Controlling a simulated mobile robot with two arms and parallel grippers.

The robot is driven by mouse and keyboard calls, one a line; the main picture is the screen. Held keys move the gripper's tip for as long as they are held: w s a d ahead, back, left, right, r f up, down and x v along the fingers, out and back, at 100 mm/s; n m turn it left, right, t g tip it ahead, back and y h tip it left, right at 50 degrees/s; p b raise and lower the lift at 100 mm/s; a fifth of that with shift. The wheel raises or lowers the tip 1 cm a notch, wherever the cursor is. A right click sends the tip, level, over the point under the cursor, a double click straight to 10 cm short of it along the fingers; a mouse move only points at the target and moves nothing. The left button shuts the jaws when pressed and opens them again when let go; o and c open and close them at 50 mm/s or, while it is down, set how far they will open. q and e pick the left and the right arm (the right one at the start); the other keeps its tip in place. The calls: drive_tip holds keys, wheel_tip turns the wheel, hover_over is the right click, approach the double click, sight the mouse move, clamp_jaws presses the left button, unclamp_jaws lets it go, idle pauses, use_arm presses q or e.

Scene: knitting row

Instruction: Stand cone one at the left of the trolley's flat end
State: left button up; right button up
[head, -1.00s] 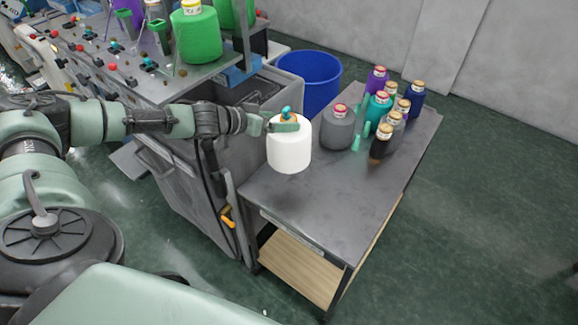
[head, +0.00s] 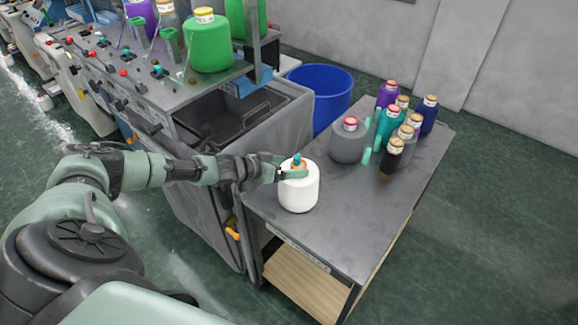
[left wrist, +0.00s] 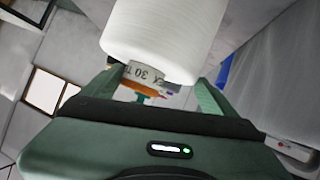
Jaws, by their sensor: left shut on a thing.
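The white cone (head: 299,192), with an orange top, is upright at the left end of the trolley (head: 345,220). My left gripper (head: 291,172) is shut on the cone's top. I cannot tell whether its base touches the trolley top or hangs slightly above it. In the left wrist view the white cone (left wrist: 165,35) fills the space beyond the fingers of my left gripper (left wrist: 152,88), and a label reading "30" shows on its end. My right gripper is not in view.
A grey cone (head: 347,142) and several smaller coloured cones stand at the trolley's far end, with green pegs (head: 366,156) among them. A blue bin (head: 325,90) is behind. The knitting machine (head: 205,190) stands close at left. The trolley's near top is clear.

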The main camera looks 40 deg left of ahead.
use_arm(q)
drive_tip(key=o, duration=1.9)
drive_tip(key=shift+s, duration=0.1)
drive_tip(key=shift+s+a+r, duration=0.15)
drive_tip(key=shift+s+a, duration=0.1)
drive_tip(key=shift+s, duration=0.25)
drive_tip(key=shift+b+v, duration=1.25)
drive_tip(key=shift+v, duration=4.15)
drive_tip(key=shift+d+r, duration=0.15)
